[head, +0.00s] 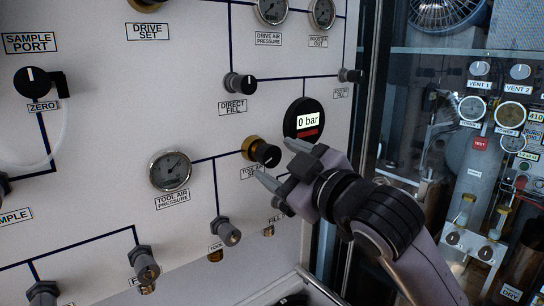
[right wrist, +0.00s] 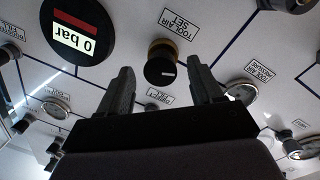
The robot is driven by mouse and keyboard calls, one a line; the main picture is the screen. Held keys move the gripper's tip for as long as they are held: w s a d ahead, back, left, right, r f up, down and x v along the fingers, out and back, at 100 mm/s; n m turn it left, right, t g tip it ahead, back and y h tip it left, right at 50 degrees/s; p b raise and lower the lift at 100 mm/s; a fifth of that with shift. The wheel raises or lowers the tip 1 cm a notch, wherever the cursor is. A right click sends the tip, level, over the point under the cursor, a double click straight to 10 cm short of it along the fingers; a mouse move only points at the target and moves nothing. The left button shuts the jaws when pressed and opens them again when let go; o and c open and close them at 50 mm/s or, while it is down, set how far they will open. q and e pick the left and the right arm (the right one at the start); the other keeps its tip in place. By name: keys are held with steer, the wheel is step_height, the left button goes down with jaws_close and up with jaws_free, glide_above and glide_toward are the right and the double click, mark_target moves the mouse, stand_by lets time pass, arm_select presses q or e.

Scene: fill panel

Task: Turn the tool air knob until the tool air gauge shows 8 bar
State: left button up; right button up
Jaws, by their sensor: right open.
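The tool air knob (head: 262,152), a black cap on a brass collar, sticks out of the white panel; it also shows in the right wrist view (right wrist: 161,66). The tool air pressure gauge (head: 170,170) is a round silver-rimmed dial left of it; its needle is too small to read. My right gripper (head: 272,159) is open, with its fingertips close in front of the knob, one toward its upper right and one below it. In the right wrist view the knob shows between the two fingertips, and I see no clear contact. My left gripper is not in view.
A round black display (head: 304,120) reading "0 bar" sits just above my right gripper. The direct fill knob (head: 240,84) is above, and a grey knob (head: 225,231) is below. A glass-fronted cabinet (head: 455,55) stands at the right.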

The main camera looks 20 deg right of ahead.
steer(key=shift+x, duration=1.45)
steer(key=c, duration=1)
